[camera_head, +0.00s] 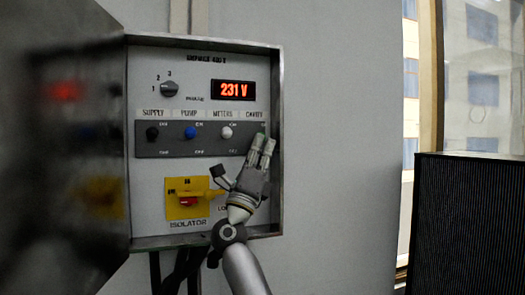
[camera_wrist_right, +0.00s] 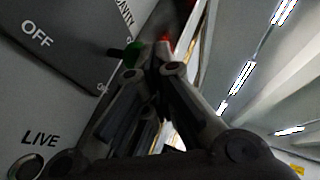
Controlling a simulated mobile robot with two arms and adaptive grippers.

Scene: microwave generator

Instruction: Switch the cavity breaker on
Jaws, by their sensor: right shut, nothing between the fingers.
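The cavity breaker is on the right end of the dark breaker strip (camera_head: 215,149), under the CAVITY label (camera_head: 254,114). In the head view my right gripper (camera_head: 265,138) covers its place, so its lever position cannot be told there. In the right wrist view a green knob (camera_wrist_right: 133,48) on a dark stem stands near the CAVITY lettering, beside the fingertips of my right gripper (camera_wrist_right: 155,52); it is probably the cavity lever. The fingers are shut with nothing between them. Whether they touch the knob cannot be told. My left gripper is not in view.
Black supply (camera_head: 153,133), blue pump (camera_head: 189,132) and white meters (camera_head: 226,132) knobs stand left along the strip. Below is the yellow isolator plate (camera_head: 178,211). The display (camera_head: 233,90) reads 231 V. The open cabinet door (camera_head: 70,150) bounds the left; bare wall lies right.

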